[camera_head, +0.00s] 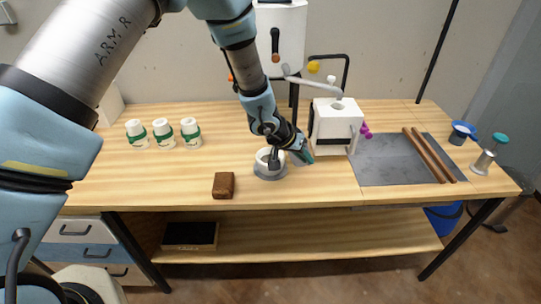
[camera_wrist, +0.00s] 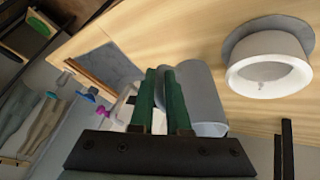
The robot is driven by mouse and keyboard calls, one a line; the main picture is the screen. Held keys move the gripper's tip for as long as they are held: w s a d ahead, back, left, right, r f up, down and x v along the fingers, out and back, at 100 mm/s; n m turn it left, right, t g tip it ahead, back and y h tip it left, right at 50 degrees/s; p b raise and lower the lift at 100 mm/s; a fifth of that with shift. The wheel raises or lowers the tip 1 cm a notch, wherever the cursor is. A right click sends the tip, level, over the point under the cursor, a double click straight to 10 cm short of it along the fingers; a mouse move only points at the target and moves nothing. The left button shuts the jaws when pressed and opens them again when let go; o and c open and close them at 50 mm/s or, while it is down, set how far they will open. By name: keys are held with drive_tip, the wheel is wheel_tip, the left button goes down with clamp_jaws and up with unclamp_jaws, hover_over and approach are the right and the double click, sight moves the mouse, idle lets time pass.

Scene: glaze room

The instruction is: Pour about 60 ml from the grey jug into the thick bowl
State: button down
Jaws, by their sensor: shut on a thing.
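The thick white bowl (camera_head: 262,155) stands on a grey disc (camera_head: 268,175) near the middle of the table. In the wrist view, the bowl (camera_wrist: 238,78) is to the right of my fingers, and a small mark shows inside it. My gripper (camera_head: 302,155) is low over the table, just right of the bowl. In the wrist view, my gripper (camera_wrist: 163,90) has its green fingers shut on the grey jug (camera_wrist: 203,90), a smooth cylinder partly hidden by the fingers. The jug is apart from the bowl there. I cannot make out a stream or the liquid level.
A brown block (camera_head: 223,186) lies left of the bowl. Several white jars with green bands (camera_head: 162,132) stand at the back left. A white box (camera_head: 335,125) stands behind my gripper. A grey mat (camera_head: 385,163) with brown rods is at right. The left front table is clear.

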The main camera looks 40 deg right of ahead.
drive_tip(key=f+b, duration=0.1)
drive_tip(key=s+d+f+t+y+b, duration=0.1)
drive_tip(key=f, duration=0.1)
drive_tip(key=shift+s+d, duration=0.1)
drive_tip(key=shift+s, duration=0.05)
drive_tip(key=shift+s+d+f+m+t+y+b, duration=0.1)
drive_tip(key=shift+s+d+m+t+y+b, duration=0.1)
drive_tip(key=shift+t+y+b, duration=0.25)
drive_tip(key=shift+s+d+f+m+t+y+b, duration=0.1)
drive_tip(key=shift+s+m+t+y+b, duration=0.1)
drive_tip(key=shift+t+y+b, duration=0.25)
